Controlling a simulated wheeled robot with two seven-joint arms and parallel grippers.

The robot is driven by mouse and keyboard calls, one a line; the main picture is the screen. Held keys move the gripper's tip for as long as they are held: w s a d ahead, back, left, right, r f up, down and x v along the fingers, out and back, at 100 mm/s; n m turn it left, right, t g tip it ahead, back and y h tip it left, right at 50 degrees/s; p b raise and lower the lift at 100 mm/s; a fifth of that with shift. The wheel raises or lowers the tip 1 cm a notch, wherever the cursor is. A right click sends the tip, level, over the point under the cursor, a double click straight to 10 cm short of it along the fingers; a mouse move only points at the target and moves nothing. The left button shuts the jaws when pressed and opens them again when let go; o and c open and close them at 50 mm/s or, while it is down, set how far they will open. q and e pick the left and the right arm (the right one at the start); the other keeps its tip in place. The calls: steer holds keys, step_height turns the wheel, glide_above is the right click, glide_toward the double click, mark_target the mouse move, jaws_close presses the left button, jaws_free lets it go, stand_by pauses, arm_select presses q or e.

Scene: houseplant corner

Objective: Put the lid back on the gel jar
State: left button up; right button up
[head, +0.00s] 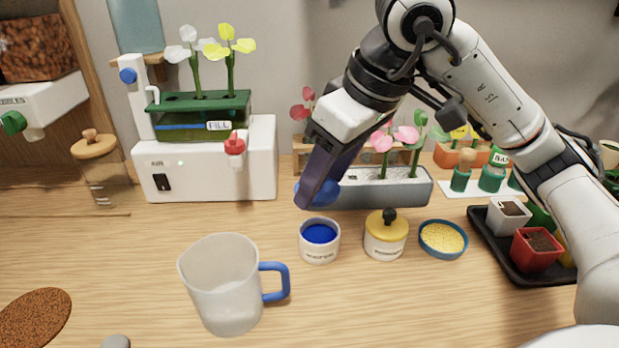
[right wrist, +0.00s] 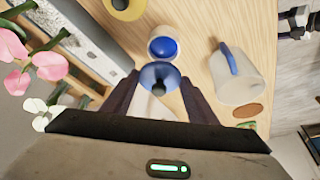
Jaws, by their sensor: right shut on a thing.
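The gel jar (head: 320,246) is a small white labelled pot, open at the top, with blue gel inside. It stands upright on the table and also shows in the right wrist view (right wrist: 163,32). My right gripper (head: 312,192) is shut on the blue lid (head: 326,192), held above and slightly behind the jar, apart from it. In the right wrist view the lid (right wrist: 158,72) sits between the dark fingertips, with its knob towards the gripper. The fingers hide part of the lid in the head view.
A clear jug (head: 222,285) with a blue handle stands left of the jar. A yellow-lidded pot (head: 385,240) and a blue dish of yellow grains (head: 443,239) stand to its right. A grey planter (head: 390,190) is behind. The front middle table is clear.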

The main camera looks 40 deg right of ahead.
mark_target(332, 195)
steer(key=shift+s+f+b, duration=0.35)
steer(key=shift+f+b, duration=0.05)
steer(key=shift+f, duration=0.15)
step_height(332, 195, down, 3)
steer(key=b, duration=0.2)
steer(key=shift+f+b, duration=0.2)
steer(key=shift+b, duration=0.15)
steer(key=shift+w+f+b, duration=0.1)
steer(key=shift+f+b, duration=0.6)
steer(key=shift+f, duration=0.1)
arm_select(q)
steer(key=f, duration=0.2)
steer(key=s+f, duration=0.1)
steer(key=f, duration=0.1)
steer(key=shift+r, duration=0.1)
steer(key=shift+a, duration=0.1)
steer(key=shift+s+f, duration=0.15)
steer(key=shift+f, duration=0.3)
steer(key=shift+r, duration=0.15)
